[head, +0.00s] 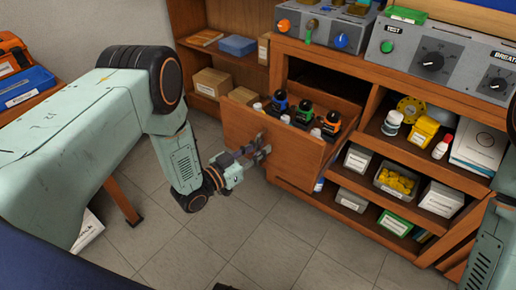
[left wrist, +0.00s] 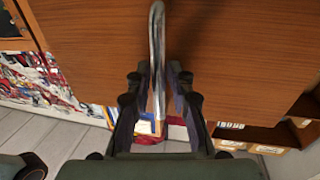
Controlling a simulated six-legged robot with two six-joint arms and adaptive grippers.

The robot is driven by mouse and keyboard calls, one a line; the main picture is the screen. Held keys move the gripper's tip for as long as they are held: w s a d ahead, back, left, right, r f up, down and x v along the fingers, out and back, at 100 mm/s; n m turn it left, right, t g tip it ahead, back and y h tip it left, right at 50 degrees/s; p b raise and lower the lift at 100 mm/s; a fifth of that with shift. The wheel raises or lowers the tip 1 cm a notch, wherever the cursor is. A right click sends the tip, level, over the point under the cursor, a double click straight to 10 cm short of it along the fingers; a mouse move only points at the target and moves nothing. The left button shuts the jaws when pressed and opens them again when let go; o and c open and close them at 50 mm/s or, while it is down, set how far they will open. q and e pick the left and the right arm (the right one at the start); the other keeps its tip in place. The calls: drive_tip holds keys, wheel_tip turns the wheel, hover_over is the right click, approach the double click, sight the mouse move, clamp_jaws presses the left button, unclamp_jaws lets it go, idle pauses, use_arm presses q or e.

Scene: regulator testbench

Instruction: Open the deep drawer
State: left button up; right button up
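The deep drawer (head: 290,160) of the wooden bench is pulled out, its front standing well clear of the cabinet. Several dark regulator-like items with blue, green and orange parts (head: 305,110) stand inside it. My left gripper (head: 262,147) is at the drawer front. In the left wrist view, the metal bar handle (left wrist: 157,45) runs between the two dark fingers of my left gripper (left wrist: 159,80), which are closed in around it. The drawer front (left wrist: 225,50) fills most of that view. My right gripper is out of view; only part of my right arm shows at the right edge.
Open shelves (head: 400,170) right of the drawer hold boxes and bottles. Test panels (head: 430,58) with knobs stand on the bench top. Cardboard boxes (head: 212,83) sit on the shelf behind. The tiled floor (head: 270,235) before the drawer is clear.

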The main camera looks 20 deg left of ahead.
use_arm(q)
drive_tip(key=v, duration=1.2)
drive_tip(key=s+f+n+g+y, duration=0.5)
drive_tip(key=s+f, duration=0.3)
drive_tip(key=f, duration=0.4)
drive_tip(key=s+n+g+y, duration=0.1)
drive_tip(key=s+g+y, duration=0.3)
drive_tip(key=s+g, duration=0.6)
drive_tip(key=s+r, duration=0.1)
drive_tip(key=s, duration=0.9)
drive_tip(key=shift+s+a+n, duration=0.15)
drive_tip(key=shift+s+n, duration=0.05)
drive_tip(key=shift+n, duration=0.1)
